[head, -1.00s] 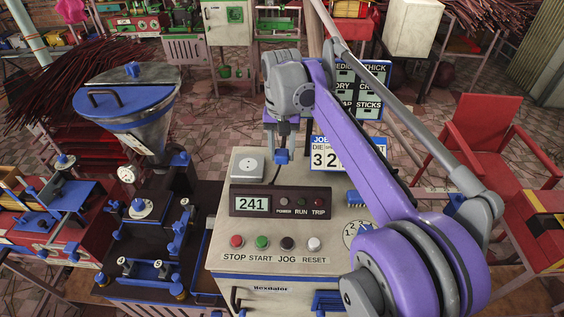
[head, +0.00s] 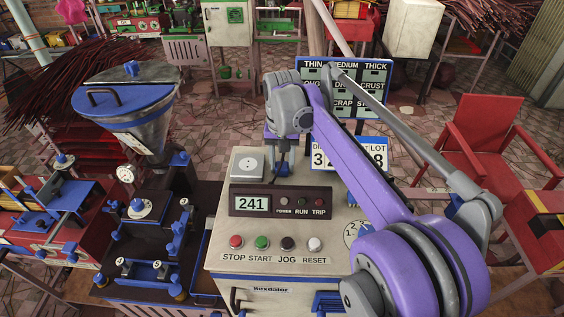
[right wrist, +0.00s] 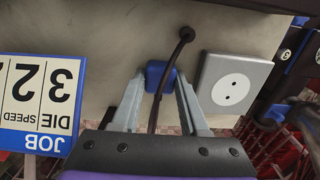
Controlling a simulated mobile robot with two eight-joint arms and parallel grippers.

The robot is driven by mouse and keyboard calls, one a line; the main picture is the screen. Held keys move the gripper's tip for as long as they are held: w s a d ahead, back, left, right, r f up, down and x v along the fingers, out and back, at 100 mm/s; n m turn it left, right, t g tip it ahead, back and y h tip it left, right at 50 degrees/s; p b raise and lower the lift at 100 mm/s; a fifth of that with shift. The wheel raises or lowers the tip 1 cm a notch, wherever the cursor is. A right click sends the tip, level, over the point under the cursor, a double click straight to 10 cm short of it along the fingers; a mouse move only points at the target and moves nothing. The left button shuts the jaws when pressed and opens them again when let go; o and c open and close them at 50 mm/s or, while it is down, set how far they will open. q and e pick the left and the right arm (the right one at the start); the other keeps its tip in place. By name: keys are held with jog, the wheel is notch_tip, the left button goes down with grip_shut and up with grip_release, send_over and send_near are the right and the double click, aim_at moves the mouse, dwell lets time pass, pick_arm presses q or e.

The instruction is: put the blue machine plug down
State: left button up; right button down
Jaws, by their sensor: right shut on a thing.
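The blue machine plug (right wrist: 158,74) sits between the fingertips of my right gripper (right wrist: 160,82), which is shut on it. Its dark cable (right wrist: 187,34) runs to the pale cabinet top (right wrist: 120,30). In the head view my right gripper (head: 283,158) is over the back of the cabinet (head: 270,235), just right of the grey two-hole socket (head: 247,164). The socket also shows in the right wrist view (right wrist: 230,92), apart from the plug. I cannot tell whether the plug touches the cabinet top. My left gripper is out of view.
A display reading 241 (head: 252,204) and a row of buttons (head: 262,242) are on the cabinet front. The blue-topped hopper machine (head: 130,105) is at left. A red chair (head: 487,150) is at right.

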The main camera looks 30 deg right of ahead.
aim_at(282, 165)
jog(key=shift+c, duration=2.1)
grip_release()
jog(key=shift+r, duration=0.1)
jog(key=shift+r, duration=0.3)
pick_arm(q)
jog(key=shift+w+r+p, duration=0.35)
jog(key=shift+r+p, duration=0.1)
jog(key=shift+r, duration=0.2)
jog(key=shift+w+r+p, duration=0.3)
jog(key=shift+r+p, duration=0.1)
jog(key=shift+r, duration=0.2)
pick_arm(e)
notch_tip(282, 165, up, 13)
jog(key=shift+f, duration=0.2)
jog(key=shift+f, duration=0.1)
